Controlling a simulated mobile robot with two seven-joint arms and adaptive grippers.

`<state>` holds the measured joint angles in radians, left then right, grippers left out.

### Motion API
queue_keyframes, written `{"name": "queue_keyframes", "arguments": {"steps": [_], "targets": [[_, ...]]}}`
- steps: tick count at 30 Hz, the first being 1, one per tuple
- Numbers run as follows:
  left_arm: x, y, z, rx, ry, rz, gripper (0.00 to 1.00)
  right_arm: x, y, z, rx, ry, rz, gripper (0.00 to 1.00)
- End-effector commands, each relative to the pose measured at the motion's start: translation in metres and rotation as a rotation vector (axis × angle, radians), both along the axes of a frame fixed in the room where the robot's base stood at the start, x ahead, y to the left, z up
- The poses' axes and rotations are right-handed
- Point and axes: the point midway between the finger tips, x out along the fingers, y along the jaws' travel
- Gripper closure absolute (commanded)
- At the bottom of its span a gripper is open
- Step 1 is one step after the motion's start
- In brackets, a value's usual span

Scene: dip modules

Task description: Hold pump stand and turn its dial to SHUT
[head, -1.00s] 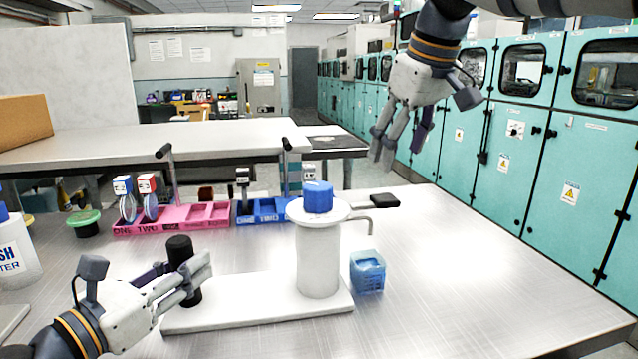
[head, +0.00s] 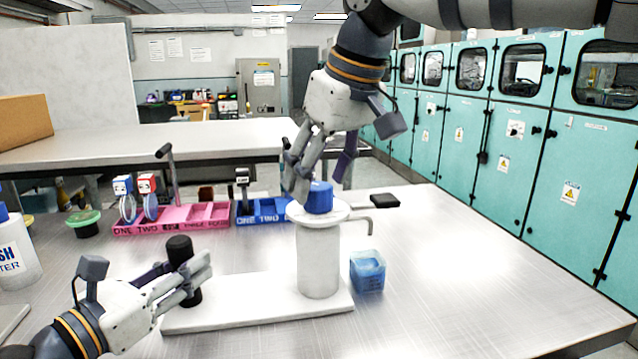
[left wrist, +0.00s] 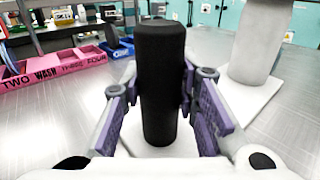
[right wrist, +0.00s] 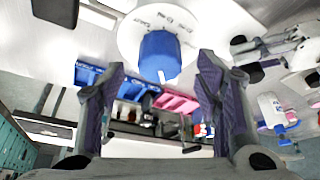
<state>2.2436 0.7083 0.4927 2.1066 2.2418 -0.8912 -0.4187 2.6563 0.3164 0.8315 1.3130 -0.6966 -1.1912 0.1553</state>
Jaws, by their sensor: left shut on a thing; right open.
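The white pump stand (head: 318,262) has a flat base, a thick column and a round top plate, and a blue dial (head: 319,197) sits on that plate. A black upright handle (left wrist: 161,85) rises from the left end of the base. My left gripper (head: 190,282) is shut on this handle, with a finger on each side. My right gripper (head: 297,190) is open, just above and beside the dial. In the right wrist view the dial (right wrist: 159,56) shows beyond and between the open fingers, with a white mark on its edge. Small lettering on the plate is too blurred to read.
A pink tray (head: 172,222) and a blue tray (head: 262,212) stand behind the stand. A blue translucent container (head: 367,271) is right of the column. A black block (head: 385,200) lies behind. The table's right side is clear.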

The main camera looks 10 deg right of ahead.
Motion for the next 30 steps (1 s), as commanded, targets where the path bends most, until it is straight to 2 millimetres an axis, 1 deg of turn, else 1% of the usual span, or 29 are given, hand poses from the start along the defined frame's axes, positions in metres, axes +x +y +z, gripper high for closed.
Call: {"name": "queue_keyframes", "arguments": {"steps": [1,3,6,15,17,18,20,21,23,30], "targets": [[0.0,0.0,0.0,0.0,0.0,0.0,1.0,0.002,0.001,-0.006,0.001,0.002,0.0,0.42],[0.0,0.0,0.0,0.0,0.0,0.0,1.0,0.005,0.003,-0.013,0.0,0.001,0.0,0.42],[0.0,0.0,0.0,0.0,0.0,0.0,1.0,0.007,0.004,-0.019,0.001,0.0,0.0,0.42],[0.0,0.0,0.0,0.0,0.0,0.001,1.0,0.008,0.004,-0.021,0.001,-0.002,0.0,0.42],[0.0,0.0,0.0,0.0,0.0,0.001,1.0,0.008,0.004,-0.021,0.001,-0.002,0.0,0.56],[0.0,0.0,0.0,0.0,0.0,0.001,1.0,0.008,0.004,-0.02,0.001,-0.002,0.0,0.65],[0.0,0.0,0.0,0.0,0.0,0.001,1.0,0.008,0.004,-0.02,0.001,-0.002,0.0,0.79],[0.0,0.0,0.0,0.0,0.0,0.001,1.0,0.008,0.004,-0.02,0.001,-0.002,0.0,0.88],[0.0,0.0,0.0,0.0,0.0,0.001,1.0,0.008,0.004,-0.02,0.0,-0.001,0.0,1.0],[0.0,0.0,0.0,0.0,0.0,0.001,1.0,0.008,0.004,-0.02,0.0,-0.001,0.0,1.0]]}}
